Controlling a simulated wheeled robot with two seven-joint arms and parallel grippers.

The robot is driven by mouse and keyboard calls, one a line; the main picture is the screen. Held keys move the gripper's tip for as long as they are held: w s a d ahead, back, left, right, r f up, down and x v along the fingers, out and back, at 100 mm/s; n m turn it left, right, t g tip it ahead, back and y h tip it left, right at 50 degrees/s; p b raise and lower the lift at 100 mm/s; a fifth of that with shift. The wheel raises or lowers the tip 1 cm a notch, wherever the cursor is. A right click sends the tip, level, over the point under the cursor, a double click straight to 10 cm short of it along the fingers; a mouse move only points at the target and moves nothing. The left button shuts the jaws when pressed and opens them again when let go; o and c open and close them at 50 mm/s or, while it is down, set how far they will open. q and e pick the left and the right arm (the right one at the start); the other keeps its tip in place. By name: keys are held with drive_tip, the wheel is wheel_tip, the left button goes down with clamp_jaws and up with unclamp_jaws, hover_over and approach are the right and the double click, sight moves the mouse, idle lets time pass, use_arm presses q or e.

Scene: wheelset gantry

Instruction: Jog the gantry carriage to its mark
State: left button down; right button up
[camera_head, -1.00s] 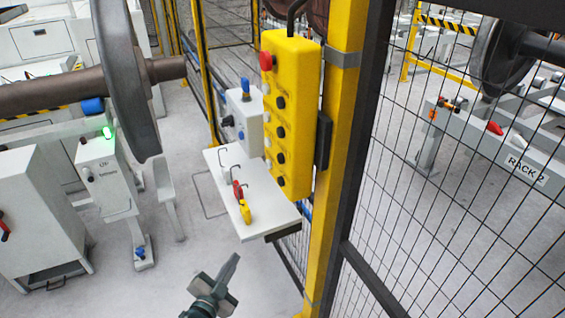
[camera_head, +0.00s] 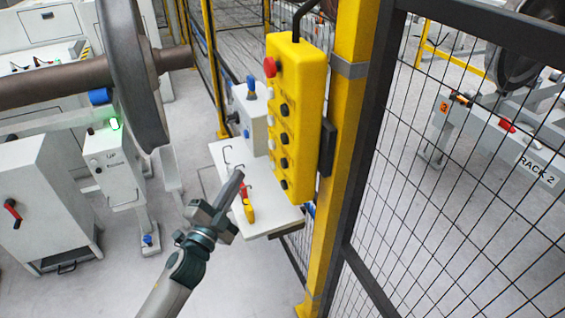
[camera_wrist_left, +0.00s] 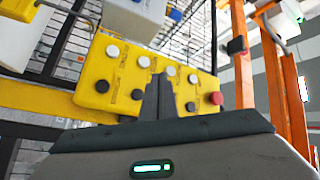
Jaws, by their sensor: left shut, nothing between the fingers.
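The yellow control pendant (camera_head: 297,120) hangs beside a yellow post, with a red button (camera_head: 270,67) at its top and columns of black and white buttons below. It also shows in the left wrist view (camera_wrist_left: 125,68), lying across the picture with its red button (camera_wrist_left: 217,98) on the right. My left gripper (camera_head: 236,178) is shut and empty, its fingers pointing up toward the pendant's lower left. In the left wrist view the closed fingers (camera_wrist_left: 158,96) overlap the pendant's face; I cannot tell whether they touch. The gantry carriage and its mark cannot be made out. My right gripper is not in view.
A white shelf (camera_head: 283,220) with red and yellow padlocks (camera_head: 248,209) sits under the pendant. A grey box with a blue switch (camera_head: 250,110) is left of it. Mesh fence (camera_head: 450,200) stands right, a large wheelset (camera_head: 135,75) left.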

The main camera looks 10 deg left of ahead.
sight(284, 163)
use_arm(q)
drive_tip(key=shift+w+d, duration=0.1)
drive_tip(key=w+d, duration=0.4)
drive_tip(key=d, duration=0.3)
drive_tip(key=shift+w+b, duration=0.35)
drive_tip(key=shift+w, duration=0.05)
